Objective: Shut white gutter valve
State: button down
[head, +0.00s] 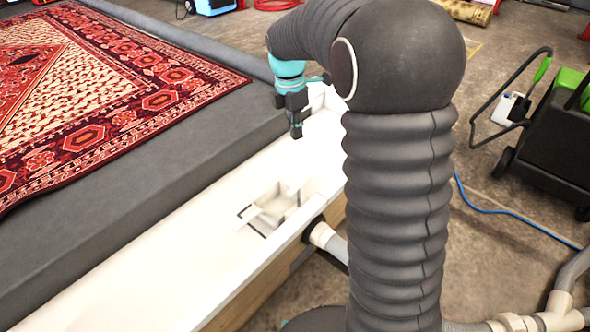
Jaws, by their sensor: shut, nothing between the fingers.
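A long white gutter (150,260) runs along the edge of the grey wash platform. A white box-like fitting (283,197) with upright plates and a dark slot stands in it, near the middle of the view. Another white raised piece (322,97) shows farther along the gutter, partly hidden behind my arm. I cannot tell which of these is the valve, or whether it is open. My gripper (297,133) is shut and empty, pointing down over the gutter, beside the farther white piece and apart from the nearer fitting. I cannot tell if it touches anything.
A red patterned rug (90,85) lies on the grey platform (130,185) at left. A black and green machine (555,140), a blue hose (510,212) and more pipes (540,318) are at right. My arm blocks the middle.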

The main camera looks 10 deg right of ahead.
aim_at(299, 183)
jog(key=w+f+n+g, duration=0.1)
jog(key=w+f+n, duration=0.3)
jog(key=w+f, duration=0.15)
jog(key=s+f, duration=0.1)
jog(key=f, duration=0.3)
jog(key=s+f+b, duration=0.1)
jog(key=f, duration=0.4)
jog(key=s+d+f, duration=0.1)
jog(key=f, duration=0.4)
jog(key=shift+b, duration=0.3)
notch_tip(299, 183, down, 6)
jog(key=shift+f+b, duration=0.1)
jog(key=shift+b, duration=0.55)
notch_tip(299, 183, up, 14)
jog(key=w+a+p, duration=0.1)
jog(key=w+p, duration=0.1)
jog(key=p, duration=0.2)
jog(key=shift+w+a, duration=0.15)
jog(key=shift+a, duration=0.2)
